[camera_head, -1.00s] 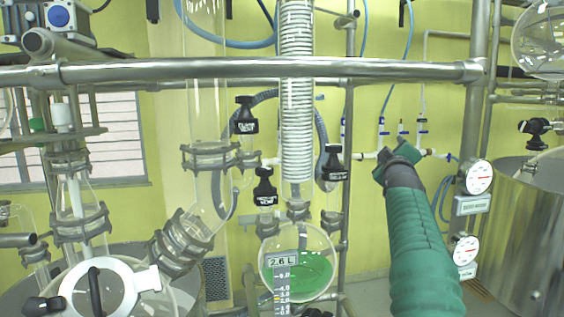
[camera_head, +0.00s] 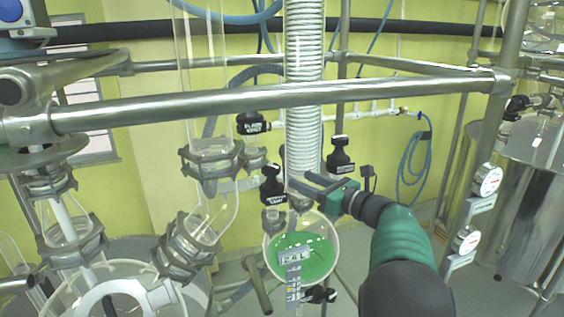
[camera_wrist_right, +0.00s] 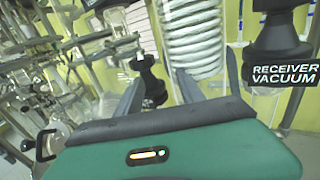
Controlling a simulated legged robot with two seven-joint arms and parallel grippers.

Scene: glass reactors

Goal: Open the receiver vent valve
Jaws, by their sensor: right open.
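The receiver vent valve appears to be the black-handled valve (camera_head: 272,185) on the glass above the round receiver flask (camera_head: 325,259), left of the white coil; its label is too small to read surely. In the right wrist view a black valve handle (camera_wrist_right: 148,80), probably the same one, shows beyond my fingers. My right gripper (camera_head: 306,183) is open and empty, reaching leftward in front of the coil's lower end, with its fingers toward the handle but apart from it. My left gripper is not in view.
The receiver vacuum valve (camera_wrist_right: 283,45) is close on the right in the wrist view and also shows in the head view (camera_head: 340,155). Another black valve (camera_head: 253,122) is higher left. A steel rail (camera_head: 240,102) crosses in front. The white coil (camera_head: 301,130) stands behind the gripper.

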